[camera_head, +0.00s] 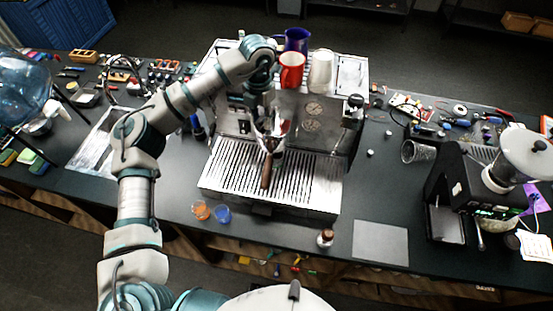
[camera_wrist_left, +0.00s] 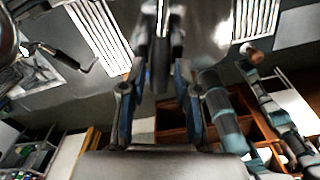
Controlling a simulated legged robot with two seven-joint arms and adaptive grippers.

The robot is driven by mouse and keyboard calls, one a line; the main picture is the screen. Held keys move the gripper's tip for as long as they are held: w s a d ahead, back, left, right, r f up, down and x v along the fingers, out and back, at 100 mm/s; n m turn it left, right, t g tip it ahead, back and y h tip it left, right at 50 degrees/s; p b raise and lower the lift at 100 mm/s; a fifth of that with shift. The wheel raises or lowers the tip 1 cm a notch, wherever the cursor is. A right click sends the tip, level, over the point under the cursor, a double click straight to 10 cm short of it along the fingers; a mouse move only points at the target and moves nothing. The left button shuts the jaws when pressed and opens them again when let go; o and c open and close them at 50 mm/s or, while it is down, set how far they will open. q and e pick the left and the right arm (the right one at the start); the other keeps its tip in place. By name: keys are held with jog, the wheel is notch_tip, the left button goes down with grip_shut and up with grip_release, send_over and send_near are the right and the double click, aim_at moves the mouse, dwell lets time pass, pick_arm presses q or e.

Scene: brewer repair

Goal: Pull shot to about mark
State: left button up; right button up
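The espresso machine (camera_head: 312,125) stands mid-counter in the head view, with a slatted drip tray (camera_head: 225,175) in front. A portafilter with a brown wooden handle (camera_head: 267,171) sits at its group, handle toward me. No cup shows clearly under it. My left gripper (camera_head: 254,108) is at the group area above the portafilter, partly hidden by its own wrist. In the left wrist view its fingers (camera_wrist_left: 161,28) converge closely around a thin, bright, upright part; whether they grip it is unclear. My right gripper is not in view.
A grinder (camera_head: 485,185) stands at right. Pitchers (camera_head: 291,70) sit on top of the machine.

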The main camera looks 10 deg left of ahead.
aim_at(280, 131)
pick_arm(q)
jog(key=d+n, duration=0.2)
jog(key=n, duration=0.1)
jog(key=d+n, duration=0.1)
jog(key=shift+s, duration=0.3)
jog(key=shift+w+d+n, duration=0.1)
jog(key=shift+d+n, duration=0.55)
jog(key=shift+n, duration=0.35)
jog(key=shift+w+d+n, duration=0.1)
jog(key=shift+d+n, duration=0.5)
jog(key=shift+n, duration=0.4)
jog(key=o, duration=0.4)
notch_tip(280, 131, up, 7)
